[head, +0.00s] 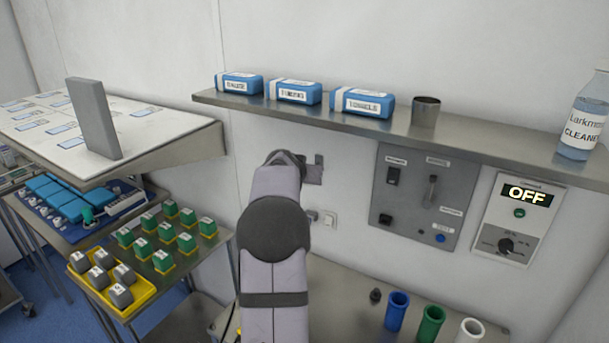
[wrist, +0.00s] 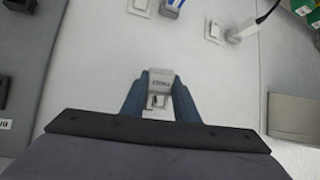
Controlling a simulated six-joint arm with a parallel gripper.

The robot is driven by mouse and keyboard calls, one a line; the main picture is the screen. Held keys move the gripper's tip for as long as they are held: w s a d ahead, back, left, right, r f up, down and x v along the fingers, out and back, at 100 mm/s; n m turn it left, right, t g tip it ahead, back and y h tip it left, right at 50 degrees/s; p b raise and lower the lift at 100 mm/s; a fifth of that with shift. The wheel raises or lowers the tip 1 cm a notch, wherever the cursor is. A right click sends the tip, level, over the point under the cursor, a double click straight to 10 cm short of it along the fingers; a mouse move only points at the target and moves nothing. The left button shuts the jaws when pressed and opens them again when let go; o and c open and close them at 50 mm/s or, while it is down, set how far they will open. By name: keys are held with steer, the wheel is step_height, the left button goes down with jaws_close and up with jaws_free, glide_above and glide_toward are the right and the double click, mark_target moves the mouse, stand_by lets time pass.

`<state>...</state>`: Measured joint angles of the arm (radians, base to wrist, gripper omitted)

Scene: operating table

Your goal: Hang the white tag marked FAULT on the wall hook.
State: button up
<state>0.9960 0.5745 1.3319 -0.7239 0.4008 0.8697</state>
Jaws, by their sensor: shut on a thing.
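My gripper (wrist: 160,97) shows in the wrist view with its two blue-grey fingers closed on a small white tag (wrist: 159,77). The tag has a line of dark lettering, too small to read surely, and a small opening shows below it between the fingers. In the head view my own arm hides the gripper and the tag. A dark grey bracket (head: 315,172) is on the wall just right of the arm's far end; it may be the wall hook, but I cannot tell. No hook is clear in the wrist view. The tag is in front of the bare white wall; whether it touches anything is unclear.
A metal shelf (head: 460,143) with blue boxes, a cup (head: 425,112) and a bottle (head: 584,116) runs above the arm. A grey switch panel (head: 414,198) and a white OFF unit (head: 518,220) are to the right. Colored tubes stand below; a block tray (head: 147,306) is left.

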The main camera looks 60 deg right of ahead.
steer(key=shift+d+f+p, duration=0.3)
steer(key=shift+d+p, duration=0.2)
steer(key=shift+d, duration=0.4)
steer(key=shift+d+f+p, duration=0.25)
steer(key=shift+d+p, duration=0.2)
steer(key=shift+d, duration=0.45)
steer(key=o, duration=1.1)
steer(key=b+v, duration=0.4)
steer(key=v, duration=0.3)
